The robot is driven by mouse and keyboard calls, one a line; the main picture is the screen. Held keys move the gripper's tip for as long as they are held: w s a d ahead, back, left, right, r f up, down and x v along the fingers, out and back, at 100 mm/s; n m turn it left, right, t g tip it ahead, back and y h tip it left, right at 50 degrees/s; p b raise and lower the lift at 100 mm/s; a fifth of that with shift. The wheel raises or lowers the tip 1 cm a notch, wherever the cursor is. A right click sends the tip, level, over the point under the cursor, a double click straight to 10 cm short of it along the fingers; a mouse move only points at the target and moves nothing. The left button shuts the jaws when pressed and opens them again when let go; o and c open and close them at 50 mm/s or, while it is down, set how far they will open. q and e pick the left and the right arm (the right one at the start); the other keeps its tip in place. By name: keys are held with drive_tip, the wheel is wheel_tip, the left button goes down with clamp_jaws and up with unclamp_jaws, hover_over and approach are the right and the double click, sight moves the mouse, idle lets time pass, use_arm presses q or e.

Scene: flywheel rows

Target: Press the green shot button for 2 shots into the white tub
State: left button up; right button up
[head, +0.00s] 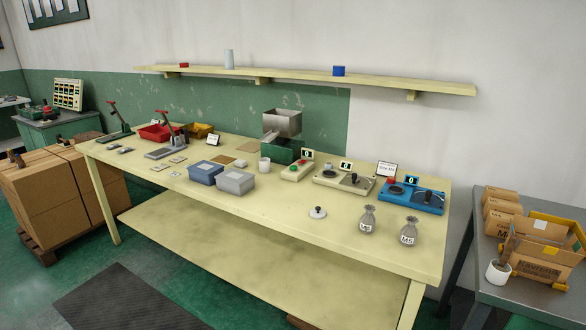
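A green machine (279,152) with a grey metal hopper (282,123) on top stands at the back middle of the long cream table in the head view. A small white tub (265,163) stands just in front of it, to its left; its inside is too small to read. Right of the machine is a cream control box (296,170) with a small green button (296,167), a red part behind it and a small display (307,155) that seems to read 0. Neither of my grippers shows.
Right of the box stand a cream device (343,181) and a blue device (410,197) with displays. Blue (205,173) and grey (235,182) bins stand to the left. The table's front middle is clear.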

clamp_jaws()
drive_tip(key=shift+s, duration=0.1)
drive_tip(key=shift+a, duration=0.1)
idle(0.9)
